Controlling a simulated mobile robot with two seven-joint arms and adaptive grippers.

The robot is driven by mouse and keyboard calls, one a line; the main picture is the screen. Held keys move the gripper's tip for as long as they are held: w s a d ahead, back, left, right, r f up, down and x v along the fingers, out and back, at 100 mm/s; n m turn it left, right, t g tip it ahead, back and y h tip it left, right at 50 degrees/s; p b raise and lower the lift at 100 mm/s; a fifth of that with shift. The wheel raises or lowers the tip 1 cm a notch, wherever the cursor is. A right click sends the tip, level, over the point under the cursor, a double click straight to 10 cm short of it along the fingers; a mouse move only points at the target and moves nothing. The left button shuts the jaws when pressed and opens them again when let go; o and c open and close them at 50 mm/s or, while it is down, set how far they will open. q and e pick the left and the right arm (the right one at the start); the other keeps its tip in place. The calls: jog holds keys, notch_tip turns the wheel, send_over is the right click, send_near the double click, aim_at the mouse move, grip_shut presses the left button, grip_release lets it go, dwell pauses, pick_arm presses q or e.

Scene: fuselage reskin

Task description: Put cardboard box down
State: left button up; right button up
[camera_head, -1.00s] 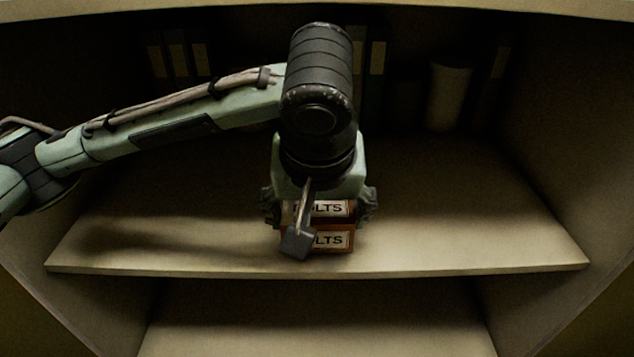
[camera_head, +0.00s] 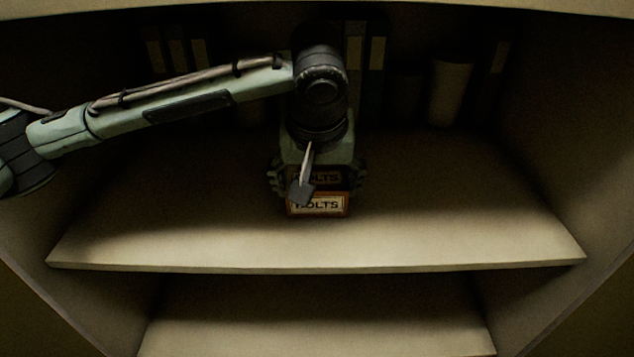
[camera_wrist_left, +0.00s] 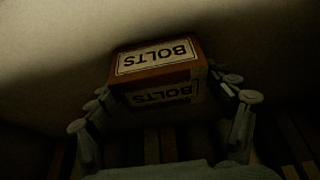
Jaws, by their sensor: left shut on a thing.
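The cardboard box (camera_head: 319,205) is small and brown-orange with white "BOLTS" labels on two faces. In the head view it is at the middle of the upper shelf board, low over or on it; contact is unclear. My left gripper (camera_head: 317,180) is above it with its fingers on both sides, shut on the box. In the left wrist view the box (camera_wrist_left: 157,62) sits between the gripper's fingers (camera_wrist_left: 168,108), labels upside down. My wrist hides the top and back of the box. My right gripper is not in view.
The shelf board (camera_head: 450,215) is bare around the box, with free room left, right and in front. Binders (camera_head: 376,70) and a pale cup-like container (camera_head: 449,90) stand at the back. Side walls and a top panel enclose the shelf. A lower shelf (camera_head: 320,320) is below.

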pick_arm(q)
jog(key=o, duration=1.5)
jog(key=shift+f, duration=0.1)
jog(key=shift+o, duration=0.2)
jog(key=shift+r, duration=0.3)
jog(key=s, duration=1.2)
jog(key=shift+s+r, duration=0.25)
jog(key=shift+r, duration=0.15)
